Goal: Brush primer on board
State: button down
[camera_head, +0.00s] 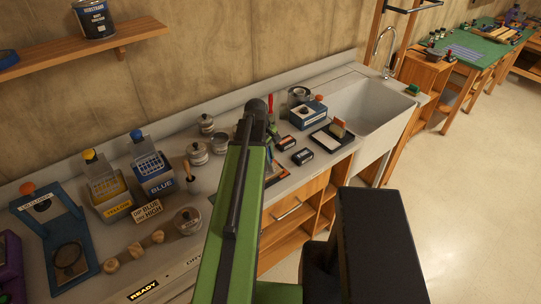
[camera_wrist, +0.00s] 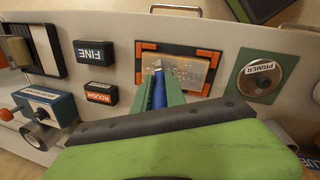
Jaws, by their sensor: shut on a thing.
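The board (camera_wrist: 190,72) is a brown panel with small pale flecks, framed by orange corners on a dark mat in the wrist view. My gripper (camera_wrist: 160,95) is shut on a brush with a blue handle (camera_wrist: 158,88). The brush tip is over the board's lower left part; I cannot tell if it touches. In the head view my arm hides the gripper, the brush and most of the board.
Blocks marked FINE (camera_wrist: 94,53) and ROUGH (camera_wrist: 101,94) lie left of the board. A blue box (camera_wrist: 45,105) stands lower left. In the head view, yellow (camera_head: 109,190) and blue (camera_head: 153,172) containers stand left of my arm. A sink (camera_head: 365,112) is at right.

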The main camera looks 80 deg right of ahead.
jog(key=shift+w+a, duration=2.15)
jog(key=shift+w, duration=0.05)
jog(key=s+d, duration=0.7)
jog(key=shift+s, duration=0.25)
dwell(0.9)
jog(key=shift+r, duration=0.1)
jog(key=shift+r+p, duration=0.2)
jog(key=shift+p, duration=0.1)
jog(key=shift+d, duration=0.1)
